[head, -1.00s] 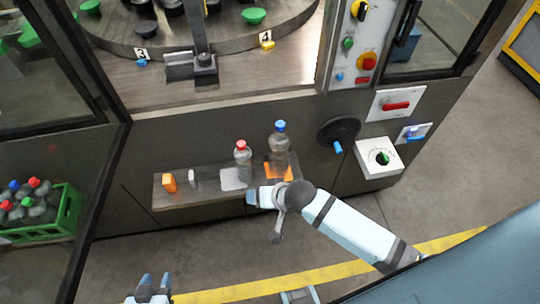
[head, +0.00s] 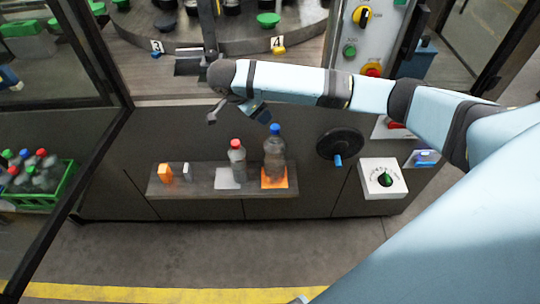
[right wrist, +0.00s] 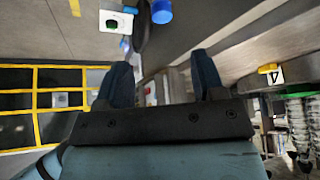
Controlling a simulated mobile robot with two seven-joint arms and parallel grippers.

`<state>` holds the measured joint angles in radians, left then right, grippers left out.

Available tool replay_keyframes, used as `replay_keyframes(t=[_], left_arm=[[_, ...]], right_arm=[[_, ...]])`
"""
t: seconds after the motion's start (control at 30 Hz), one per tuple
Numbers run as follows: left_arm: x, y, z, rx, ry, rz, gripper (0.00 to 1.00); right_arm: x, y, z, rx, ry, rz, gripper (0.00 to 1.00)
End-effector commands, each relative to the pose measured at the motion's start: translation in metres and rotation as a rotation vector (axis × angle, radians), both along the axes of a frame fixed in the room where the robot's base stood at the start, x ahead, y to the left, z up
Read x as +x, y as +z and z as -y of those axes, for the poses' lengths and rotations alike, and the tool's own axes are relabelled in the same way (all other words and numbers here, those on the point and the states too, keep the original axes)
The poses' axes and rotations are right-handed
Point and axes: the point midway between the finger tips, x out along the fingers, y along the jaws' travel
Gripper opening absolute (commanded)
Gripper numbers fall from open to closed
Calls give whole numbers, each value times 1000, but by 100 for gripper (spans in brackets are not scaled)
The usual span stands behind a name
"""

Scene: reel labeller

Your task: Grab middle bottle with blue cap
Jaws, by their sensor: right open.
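A clear bottle with a blue cap (head: 274,155) stands upright on an orange mat (head: 282,183) on the low shelf. A bottle with a red cap (head: 237,160) stands to its left by a pale mat (head: 226,183). My right gripper (head: 262,113) is just above and slightly left of the blue cap, apart from it and empty. In the right wrist view its fingers (right wrist: 160,68) are spread with nothing between them. A blue round shape (right wrist: 161,12) shows at that view's top edge; I cannot tell whether it is the cap. My left gripper is not in view.
The shelf (head: 205,185) also holds an orange block (head: 165,173) and a small grey piece (head: 187,172). A black handwheel (head: 339,143) and a white knob box (head: 383,179) are right of the bottles. A green crate (head: 45,198) of bottles is at left.

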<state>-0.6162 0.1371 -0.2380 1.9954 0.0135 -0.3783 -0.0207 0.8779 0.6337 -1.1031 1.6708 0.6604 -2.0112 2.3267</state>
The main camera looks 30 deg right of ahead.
Motion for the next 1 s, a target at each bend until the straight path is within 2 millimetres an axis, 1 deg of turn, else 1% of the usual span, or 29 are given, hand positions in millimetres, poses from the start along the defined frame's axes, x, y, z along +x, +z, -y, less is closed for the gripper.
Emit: replay_keyframes(t=[0.03, 0.13, 0.17, 0.2, 0.3, 0.4, 0.63, 0.9, 1.0], left_arm=[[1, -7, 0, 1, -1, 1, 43], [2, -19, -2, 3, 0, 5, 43], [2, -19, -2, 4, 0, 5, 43], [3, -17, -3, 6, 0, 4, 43], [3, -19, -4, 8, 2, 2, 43], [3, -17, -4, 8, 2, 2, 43], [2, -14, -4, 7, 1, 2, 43], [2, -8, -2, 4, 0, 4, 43], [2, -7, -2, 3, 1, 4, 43]], right_arm=[[-1, -11, 3, -2, -5, -4, 62], [-2, -30, 12, 0, -4, -6, 62], [-1, -33, 15, -1, -5, -4, 62], [0, -36, 20, -2, -4, -3, 62], [0, -52, 30, -3, -3, -4, 62], [1, -63, 36, -1, -1, -3, 62], [2, -78, 43, 0, 1, -3, 62], [5, -112, 61, -1, -1, -2, 62], [5, -118, 64, 1, 1, -1, 62]])
